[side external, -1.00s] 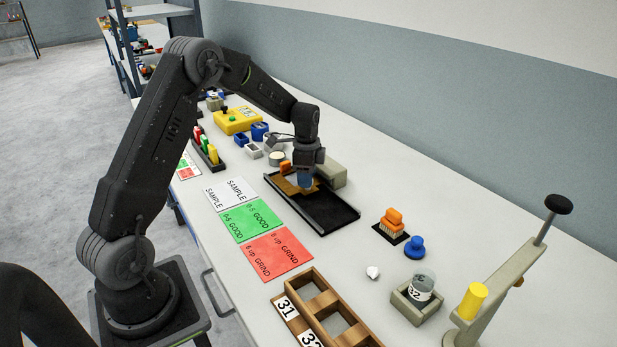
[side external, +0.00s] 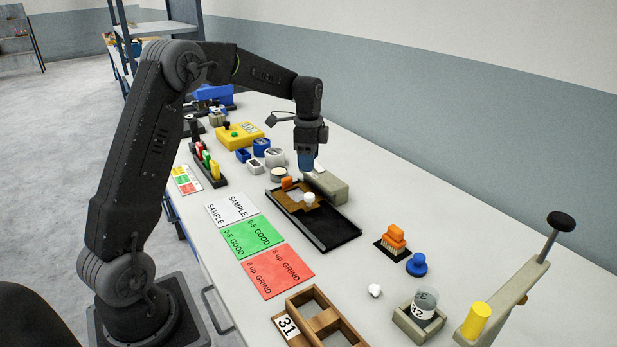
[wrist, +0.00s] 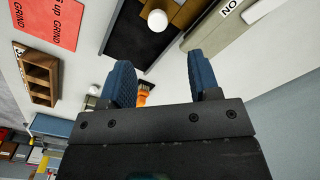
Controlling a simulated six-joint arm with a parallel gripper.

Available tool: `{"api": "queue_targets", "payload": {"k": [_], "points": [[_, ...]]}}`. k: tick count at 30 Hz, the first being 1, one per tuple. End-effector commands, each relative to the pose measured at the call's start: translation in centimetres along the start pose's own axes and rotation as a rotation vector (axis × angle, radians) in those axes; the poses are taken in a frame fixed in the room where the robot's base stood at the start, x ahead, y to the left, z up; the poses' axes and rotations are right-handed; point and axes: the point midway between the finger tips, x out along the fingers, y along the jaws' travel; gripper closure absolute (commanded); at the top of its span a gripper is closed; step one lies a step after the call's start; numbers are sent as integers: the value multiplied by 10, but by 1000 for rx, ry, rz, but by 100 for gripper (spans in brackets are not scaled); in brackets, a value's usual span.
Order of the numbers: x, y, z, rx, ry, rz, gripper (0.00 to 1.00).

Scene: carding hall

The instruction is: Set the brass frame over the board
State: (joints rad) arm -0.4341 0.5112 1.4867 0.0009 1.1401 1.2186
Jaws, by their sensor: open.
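The brass frame (side external: 298,207) lies flat at the far left end of the black board (side external: 333,229). A small white round knob (side external: 309,198) stands at the frame. In the wrist view, the knob (wrist: 157,20), brown brass (wrist: 190,13) and black board (wrist: 130,40) show at the top, beyond my fingertips. My gripper (side external: 306,168) is above the far end of the board, near the frame, with nothing visible between its blue fingers. In the wrist view my gripper (wrist: 159,62) has its fingers apart. I cannot tell how exactly the frame sits on the board.
A grey-beige box (side external: 327,186) stands right beside the board, close to my gripper. An orange brush (side external: 396,238) and a blue knob (side external: 417,264) lie to the right. Green (side external: 252,238) and red (side external: 277,272) cards lie flat in front. A wooden tray (side external: 325,318) stands nearer.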

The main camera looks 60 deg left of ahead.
Motion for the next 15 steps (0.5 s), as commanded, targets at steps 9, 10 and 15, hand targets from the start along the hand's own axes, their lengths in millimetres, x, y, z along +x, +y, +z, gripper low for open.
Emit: {"api": "queue_targets", "payload": {"k": [9, 10, 15], "points": [[-33, 0, 0, 0, 0, 0, 44], [-33, 0, 0, 0, 0, 0, 44], [-34, 0, 0, 0, 0, 1, 44]]}}
